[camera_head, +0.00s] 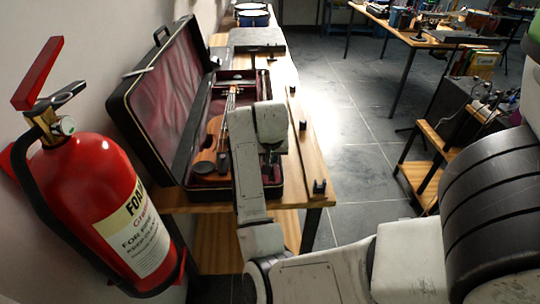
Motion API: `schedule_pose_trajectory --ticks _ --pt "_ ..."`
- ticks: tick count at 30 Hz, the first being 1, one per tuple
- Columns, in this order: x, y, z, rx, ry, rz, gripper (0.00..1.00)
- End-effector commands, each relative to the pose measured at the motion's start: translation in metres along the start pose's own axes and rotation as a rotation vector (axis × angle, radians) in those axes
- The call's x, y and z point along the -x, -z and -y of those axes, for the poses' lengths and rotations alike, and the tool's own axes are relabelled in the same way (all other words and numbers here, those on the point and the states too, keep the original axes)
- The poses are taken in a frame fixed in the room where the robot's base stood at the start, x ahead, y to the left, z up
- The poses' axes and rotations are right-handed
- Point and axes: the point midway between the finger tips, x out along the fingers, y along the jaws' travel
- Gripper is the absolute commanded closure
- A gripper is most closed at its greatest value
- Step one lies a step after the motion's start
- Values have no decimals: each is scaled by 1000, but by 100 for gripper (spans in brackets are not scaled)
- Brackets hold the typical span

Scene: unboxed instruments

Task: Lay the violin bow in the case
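The open violin case (278,186) lies on a wooden bench, its lid (165,95) raised at the left with a reddish lining. A brown violin (213,145) lies inside, its neck pointing away. My arm crosses in front of the case and hides part of its inside. My gripper (268,163) is a small dark shape below the pale wrist, over the right part of the case. Its fingers are too small and dark to read. I cannot make out the violin bow with certainty.
Several small dark blocks (319,187) stand along the bench's right edge. A grey flat case (257,39) and blue drums (252,17) are farther back. A red fire extinguisher (95,190) is close at the left. Tiled floor (350,110) is open to the right.

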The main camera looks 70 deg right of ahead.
Motion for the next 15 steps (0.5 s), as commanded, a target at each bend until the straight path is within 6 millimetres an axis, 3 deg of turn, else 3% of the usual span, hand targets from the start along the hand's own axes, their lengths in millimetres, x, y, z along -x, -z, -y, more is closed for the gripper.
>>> schedule_pose_trajectory --ticks 11,12,15 --pt "-2 -1 0 0 0 0 100" --pt "-2 -1 0 0 0 0 80" --pt "-2 0 0 0 0 -1 71"
